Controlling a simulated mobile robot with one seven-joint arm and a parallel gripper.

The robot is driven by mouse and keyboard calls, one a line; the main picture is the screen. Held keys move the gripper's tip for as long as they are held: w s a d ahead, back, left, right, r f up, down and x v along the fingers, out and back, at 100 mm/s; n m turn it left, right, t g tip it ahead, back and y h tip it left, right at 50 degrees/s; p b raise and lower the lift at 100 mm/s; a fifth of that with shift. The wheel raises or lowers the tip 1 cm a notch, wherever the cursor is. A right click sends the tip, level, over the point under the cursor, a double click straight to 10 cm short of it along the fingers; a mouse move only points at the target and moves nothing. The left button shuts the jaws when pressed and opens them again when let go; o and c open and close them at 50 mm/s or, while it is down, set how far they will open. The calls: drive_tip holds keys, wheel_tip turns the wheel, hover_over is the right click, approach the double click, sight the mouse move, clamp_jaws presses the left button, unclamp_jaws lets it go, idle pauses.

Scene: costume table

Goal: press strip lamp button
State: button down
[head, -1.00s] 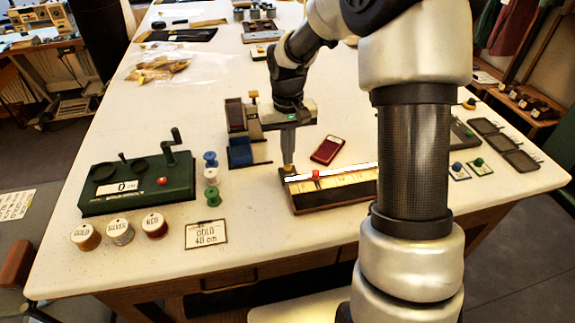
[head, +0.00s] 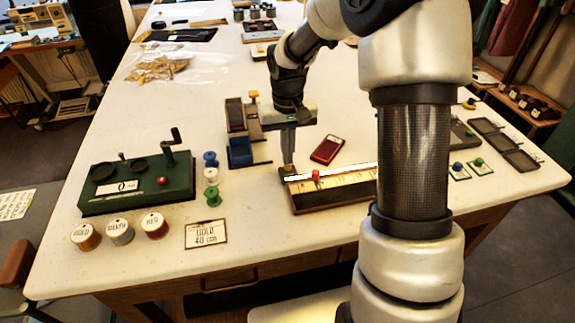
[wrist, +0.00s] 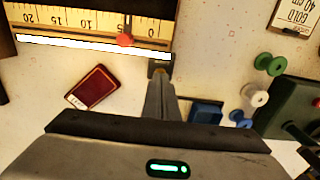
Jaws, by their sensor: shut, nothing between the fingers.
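The strip lamp (head: 331,172) is a bright white bar along the back edge of a ruler board; it also shows in the wrist view (wrist: 95,46). A small dark block (wrist: 159,61) sits at the zero end of the bar, where the button seems to be. My gripper (head: 288,163) points straight down over that end, its fingers shut with nothing between them. In the wrist view its tip (wrist: 160,72) overlaps the block and hides much of its top. I cannot tell for certain whether the tip touches the button.
The ruler board (head: 335,193) carries a red knob (head: 316,174). A dark red device (head: 326,149) lies behind it. Left are a blue block stand (head: 240,153), several thread spools (head: 211,176), a green winder (head: 135,186) and a GOLD 40 cm card (head: 206,234). Bare table lies in front.

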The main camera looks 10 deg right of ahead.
drive_tip(key=shift+f+b, duration=0.45)
drive_tip(key=shift+f, duration=0.25)
drive_tip(key=shift+r+p, duration=2.45)
drive_tip(key=shift+r, duration=0.75)
drive_tip(key=s+r+t+p, duration=0.25)
drive_tip(key=s+r, duration=0.75)
drive_tip(key=r, duration=0.5)
drive_tip(key=s+r+t, duration=0.1)
drive_tip(key=s+r, duration=0.1)
drive_tip(key=s, duration=0.5)
drive_tip(key=s+r+t, duration=0.2)
drive_tip(key=s+r, duration=0.1)
drive_tip(key=s, duration=0.4)
drive_tip(key=shift+r, duration=0.25)
